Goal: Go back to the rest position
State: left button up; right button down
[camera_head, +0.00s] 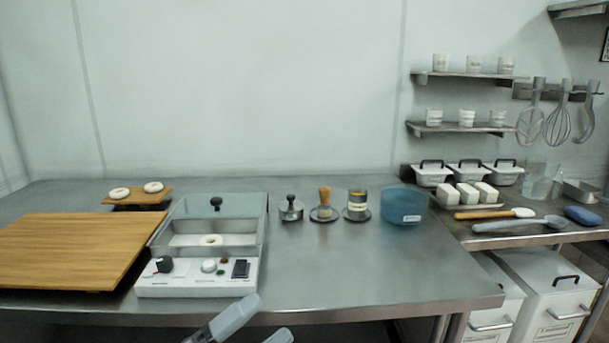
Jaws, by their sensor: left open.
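My left gripper (264,319) shows at the bottom edge of the head view, in front of the steel table's (370,270) front edge. Its two fingers are apart and nothing shows between them. It is clear of the kettle (253,228), a glass-sided box with a control panel (195,279). One bagel (210,240) lies inside the kettle. Two more bagels (153,187) lie on a small wooden board (134,198) behind. My right gripper is out of view.
A large wooden board (65,250) covers the table's left. A metal-lidded pot (290,209), a brush (324,200), a jar (357,200) and a blue bowl (404,204) stand along the back. The front right of the table is clear. A side counter holds utensils (518,225).

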pick_arm(q)
jog(key=s+a+f+n+t+y, duration=0.2)
jog(key=a+f+n+t+y, duration=0.45)
jog(key=f+n+y, duration=0.95)
jog(key=s+a+f+n+g, duration=0.3)
jog(key=s+f+n+g, duration=0.1)
jog(key=s+f+n, duration=0.1)
jog(key=s+a+f+n+g+y+p, duration=0.1)
jog(key=s+a+f+n+g, duration=0.3)
jog(key=s+f, duration=0.3)
jog(key=shift+s+a+f+n+p, duration=0.3)
jog(key=shift+s+n, duration=0.2)
jog(key=shift+s, duration=0.1)
jog(key=shift+r, duration=0.1)
